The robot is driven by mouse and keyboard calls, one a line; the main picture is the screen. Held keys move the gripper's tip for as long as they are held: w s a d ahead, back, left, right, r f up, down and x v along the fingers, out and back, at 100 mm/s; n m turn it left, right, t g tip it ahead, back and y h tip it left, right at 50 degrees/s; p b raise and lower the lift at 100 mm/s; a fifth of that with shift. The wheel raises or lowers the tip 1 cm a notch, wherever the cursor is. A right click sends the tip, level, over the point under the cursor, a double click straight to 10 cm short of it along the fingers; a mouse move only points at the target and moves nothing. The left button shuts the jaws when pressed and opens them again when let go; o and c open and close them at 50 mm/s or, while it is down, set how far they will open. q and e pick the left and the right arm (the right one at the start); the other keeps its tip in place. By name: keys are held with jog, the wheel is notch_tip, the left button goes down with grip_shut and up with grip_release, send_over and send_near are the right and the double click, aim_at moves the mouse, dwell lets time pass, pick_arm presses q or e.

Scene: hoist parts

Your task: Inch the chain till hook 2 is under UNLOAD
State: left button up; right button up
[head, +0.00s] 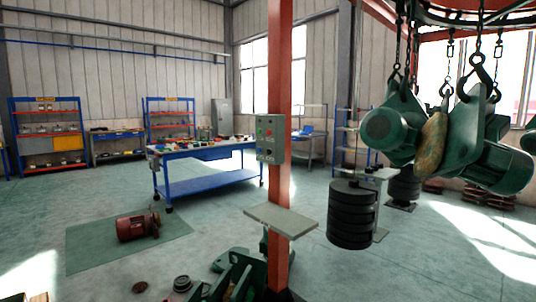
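A grey-green control box (270,138) with small coloured buttons is fixed to a red post (279,75). At the upper right, chains (498,45) with dark hooks (478,68) hang from an overhead track (470,14). Green motor-like parts (388,125) and (505,165) hang from the hooks, with a worn tan-brown part (433,140) between them. I cannot read any hook number, and no UNLOAD sign is legible. Neither of my grippers can be made out in the head view.
A grey shelf plate (281,220) juts from the post. Stacked black discs (350,215) stand to its right. Green parts (235,280) lie at the post's foot. A red motor (137,226) sits on a green mat (90,245). A blue workbench (205,183) stands behind.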

pick_arm(q)
grip_shut()
dwell(1.5)
